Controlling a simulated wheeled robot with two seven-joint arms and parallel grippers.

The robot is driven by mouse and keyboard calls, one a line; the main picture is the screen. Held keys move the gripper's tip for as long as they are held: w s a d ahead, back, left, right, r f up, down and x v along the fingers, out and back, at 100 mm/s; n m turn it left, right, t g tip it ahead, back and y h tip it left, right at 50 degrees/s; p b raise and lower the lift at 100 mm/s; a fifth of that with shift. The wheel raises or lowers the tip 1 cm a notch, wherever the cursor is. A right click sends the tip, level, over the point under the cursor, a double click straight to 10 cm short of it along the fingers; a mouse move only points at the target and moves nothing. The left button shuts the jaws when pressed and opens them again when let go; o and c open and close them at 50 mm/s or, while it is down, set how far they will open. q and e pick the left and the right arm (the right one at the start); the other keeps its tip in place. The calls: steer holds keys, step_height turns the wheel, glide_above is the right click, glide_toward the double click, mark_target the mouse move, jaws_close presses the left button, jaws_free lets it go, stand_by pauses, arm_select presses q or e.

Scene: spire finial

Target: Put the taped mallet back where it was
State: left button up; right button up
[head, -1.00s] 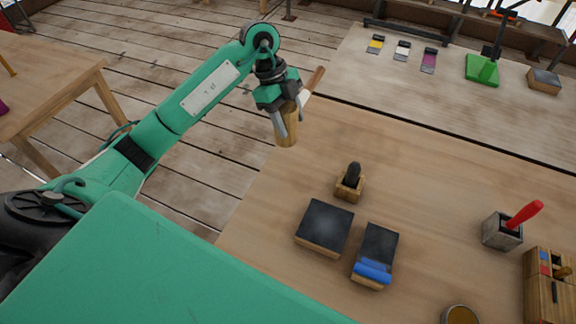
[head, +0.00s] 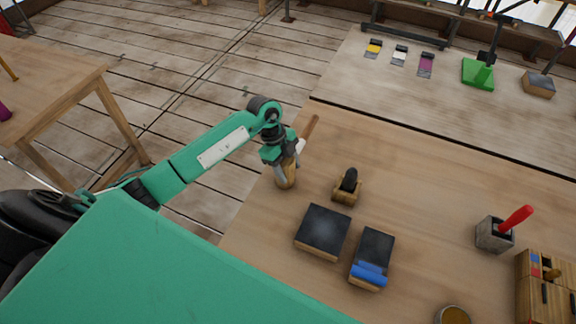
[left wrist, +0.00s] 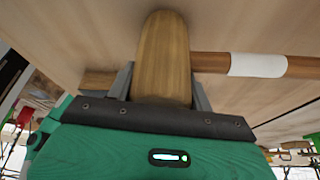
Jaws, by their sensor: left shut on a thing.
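The taped mallet has a pale wooden head (head: 287,181) and a brown handle with a band of white tape (head: 299,146). My left gripper (head: 283,170) is shut on the mallet's head, near the table's left edge. In the left wrist view, the head (left wrist: 163,55) stands between the two fingers, and the handle (left wrist: 210,62) with its white tape (left wrist: 258,65) runs out to the right. I cannot tell whether the head touches the wooden table (head: 440,190). My right gripper is not in view.
A small wooden block with a dark knob (head: 347,186) stands right of the mallet. Nearer are a dark-topped block (head: 322,230) and another with a blue roll (head: 369,273). A grey holder with a red handle (head: 494,235) stands farther right. The table's middle is clear.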

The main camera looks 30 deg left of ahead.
arm_select(q)
steer(key=shift+f, duration=0.15)
steer(key=o, duration=1.3)
steer(key=b+v, duration=0.3)
steer(key=v, duration=0.9)
